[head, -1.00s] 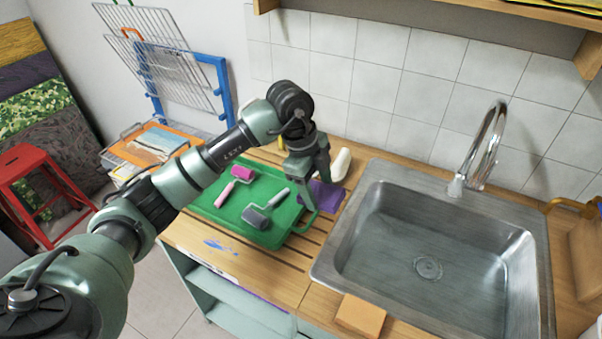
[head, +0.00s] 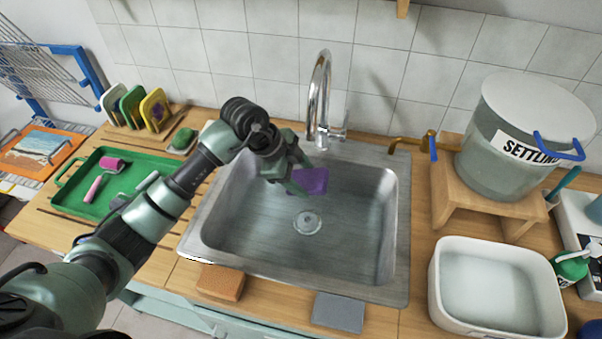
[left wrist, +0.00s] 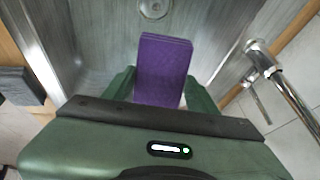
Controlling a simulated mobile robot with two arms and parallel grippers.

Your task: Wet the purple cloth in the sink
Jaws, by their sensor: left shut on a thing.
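The purple cloth (head: 311,181) is a folded flat rectangle held over the basin of the steel sink (head: 240,235). My left gripper (head: 290,178) is shut on the cloth. In the left wrist view the cloth (left wrist: 163,68) stands out between the fingers, with the drain (left wrist: 154,8) beyond it. The chrome faucet (head: 318,95) rises at the sink's back edge, behind the cloth; it also shows in the left wrist view (left wrist: 262,62). I cannot make out running water. My right gripper is in neither view.
A green tray (head: 78,202) with a pink roller (head: 100,180) lies left of the sink. An orange block (head: 221,283) and a grey block (head: 338,312) lie at its front edge. A settling bucket (head: 505,150) and white tub (head: 490,315) stand to the right.

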